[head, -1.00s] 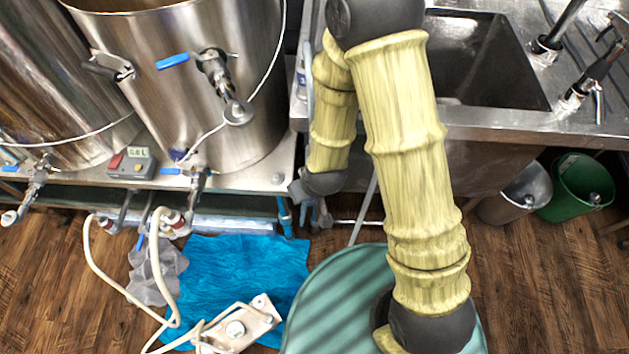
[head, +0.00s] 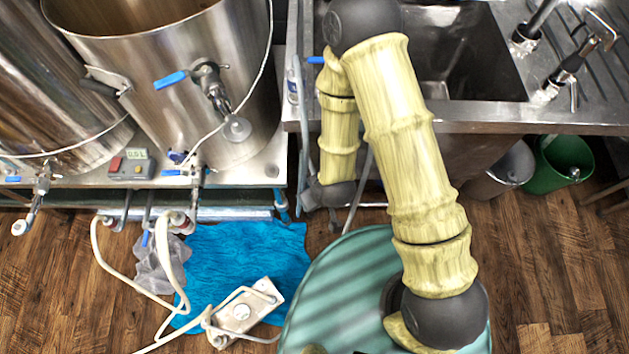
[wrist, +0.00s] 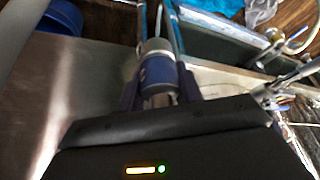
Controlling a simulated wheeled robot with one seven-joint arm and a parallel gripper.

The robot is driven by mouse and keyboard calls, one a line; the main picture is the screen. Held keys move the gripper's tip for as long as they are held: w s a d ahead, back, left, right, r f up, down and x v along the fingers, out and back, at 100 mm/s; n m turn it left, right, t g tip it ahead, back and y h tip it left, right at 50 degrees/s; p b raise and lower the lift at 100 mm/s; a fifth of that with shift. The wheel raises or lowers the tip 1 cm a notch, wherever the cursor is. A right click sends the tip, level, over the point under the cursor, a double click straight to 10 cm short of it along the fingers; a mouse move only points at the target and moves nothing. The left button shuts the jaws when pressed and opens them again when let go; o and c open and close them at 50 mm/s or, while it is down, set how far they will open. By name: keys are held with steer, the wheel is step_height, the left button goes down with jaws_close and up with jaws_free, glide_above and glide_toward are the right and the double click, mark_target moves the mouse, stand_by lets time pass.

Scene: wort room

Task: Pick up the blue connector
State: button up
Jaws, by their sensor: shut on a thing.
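In the wrist view the blue connector (wrist: 158,71) is a short blue cylinder with silver-grey ends. It sits between the two dark fingers of my gripper (wrist: 158,82), which is shut on it. A pale tube or rod extends from its far end. In the head view my gripper (head: 332,212) points down in front of the sink counter's edge, to the right of the kettle shelf. The connector is too small and covered to make out in that view.
Two steel kettles (head: 150,110) with blue-handled taps stand left on a shelf with a small meter (head: 130,166). A sink (head: 465,60) is at the right. A blue cloth (head: 245,245), hoses and a pump (head: 238,318) lie on the floor. Green and grey buckets (head: 555,165) stand right.

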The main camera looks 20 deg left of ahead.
steer(key=shift+s+d+r, duration=0.1)
steer(key=shift+s+d, duration=0.25)
steer(key=shift+s, duration=0.1)
steer(key=shift+d, duration=0.1)
steer(key=shift+s, duration=0.1)
steer(key=shift+w+r+p, duration=0.3)
steer(key=shift+r+p, duration=0.6)
steer(key=shift+s+a+r+p, duration=0.2)
steer(key=shift+s+r+p, duration=0.05)
steer(key=shift+r+p, duration=0.15)
steer(key=shift+w+d+r+p, duration=0.15)
steer(key=shift+d+r+p, duration=0.05)
steer(key=shift+r+p, duration=0.7)
steer(key=shift+r, duration=0.05)
